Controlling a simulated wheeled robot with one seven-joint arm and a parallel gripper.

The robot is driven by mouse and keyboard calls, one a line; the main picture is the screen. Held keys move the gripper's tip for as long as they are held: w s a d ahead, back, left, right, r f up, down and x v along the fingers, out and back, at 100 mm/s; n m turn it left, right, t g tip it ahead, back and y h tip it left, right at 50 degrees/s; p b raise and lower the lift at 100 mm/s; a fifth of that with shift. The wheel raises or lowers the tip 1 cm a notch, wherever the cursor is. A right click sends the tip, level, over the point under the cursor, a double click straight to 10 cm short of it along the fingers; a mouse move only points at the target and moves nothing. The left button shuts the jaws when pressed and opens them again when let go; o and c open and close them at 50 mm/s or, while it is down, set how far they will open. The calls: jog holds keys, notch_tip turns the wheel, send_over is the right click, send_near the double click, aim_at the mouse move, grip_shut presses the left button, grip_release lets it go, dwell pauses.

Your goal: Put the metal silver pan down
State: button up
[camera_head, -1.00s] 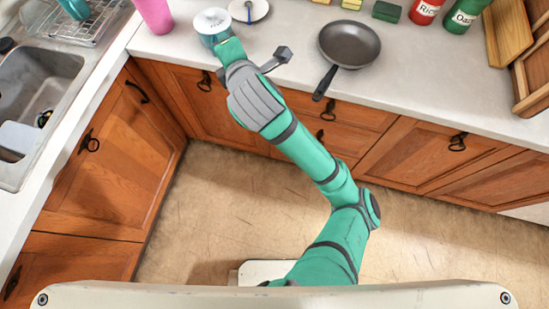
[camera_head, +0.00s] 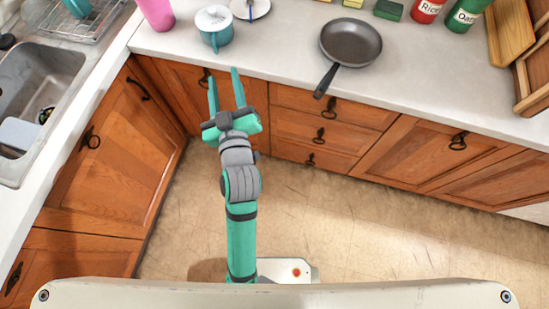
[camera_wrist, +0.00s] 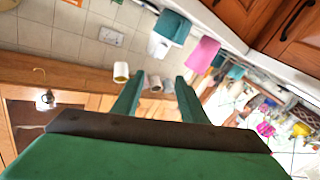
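A dark grey metal pan (camera_head: 350,42) rests flat on the countertop in the head view, its handle pointing toward the counter's front edge. My gripper (camera_head: 224,76) is open and empty, in front of the counter's front edge and to the left of the pan, with its two green fingers apart. In the wrist view the open fingers (camera_wrist: 157,84) show with nothing between them. I cannot make out the pan in the wrist view.
A teal pot with a white lid (camera_head: 214,28) stands on the countertop (camera_head: 275,52) beyond my gripper. A pink cup (camera_head: 156,14) is to its left. Green and red jars (camera_head: 428,10) stand at the right. The sink (camera_head: 45,92) is at the left.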

jog(key=s+d+f+m+h, duration=0.1)
jog(key=s+d+f, duration=0.3)
jog(key=s, duration=0.6)
jog(key=s+d+f+m+g+h, duration=0.1)
jog(key=s+d+f+m, duration=0.2)
jog(key=s+f, duration=0.3)
jog(key=s+d+f+m+g+h, duration=0.1)
jog(key=s+d+f, duration=0.4)
jog(key=s, duration=0.9)
jog(key=shift+s+d+f+m+h, duration=0.15)
jog(key=shift+s+f+m+h, duration=0.15)
jog(key=shift+f+m+h, duration=0.15)
